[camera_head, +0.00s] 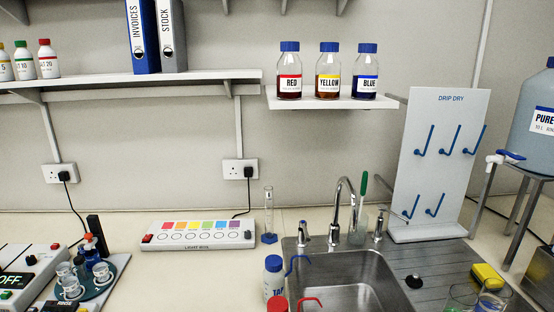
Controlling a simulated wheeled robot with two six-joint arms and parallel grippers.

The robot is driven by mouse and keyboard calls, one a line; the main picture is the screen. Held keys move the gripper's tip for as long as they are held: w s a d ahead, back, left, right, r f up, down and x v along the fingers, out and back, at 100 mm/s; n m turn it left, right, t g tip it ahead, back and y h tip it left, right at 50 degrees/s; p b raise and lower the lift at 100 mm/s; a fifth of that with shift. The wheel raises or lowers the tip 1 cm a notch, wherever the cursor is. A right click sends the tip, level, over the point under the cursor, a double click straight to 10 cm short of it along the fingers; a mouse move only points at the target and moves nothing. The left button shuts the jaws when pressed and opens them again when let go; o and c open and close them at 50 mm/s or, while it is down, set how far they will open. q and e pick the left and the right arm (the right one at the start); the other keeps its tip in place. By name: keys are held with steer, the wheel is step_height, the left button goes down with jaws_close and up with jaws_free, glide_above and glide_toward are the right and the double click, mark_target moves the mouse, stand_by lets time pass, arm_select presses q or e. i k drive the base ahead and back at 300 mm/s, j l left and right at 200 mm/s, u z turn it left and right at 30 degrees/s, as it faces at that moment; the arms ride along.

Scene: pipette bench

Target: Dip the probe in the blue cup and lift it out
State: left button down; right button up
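I cannot make out the probe for certain, and no cup stands out as clearly blue. Several small clear cups with labels, one of them at the front (71,288), stand on a dark round tray (98,293) at the lower left. A small dark blue item with a red part (90,243) is among or just behind them; I cannot tell what it is. Neither of my grippers is in view.
A light box (198,236) stands at the back. A sink (345,275) with a tap (340,205) is right of centre. A blue-capped bottle (273,277) stands at its left edge. A drip-dry board (436,160) and yellow sponge (487,276) are right.

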mark_target(92, 239)
steer(key=j+u, duration=0.2)
steer(key=u, duration=0.95)
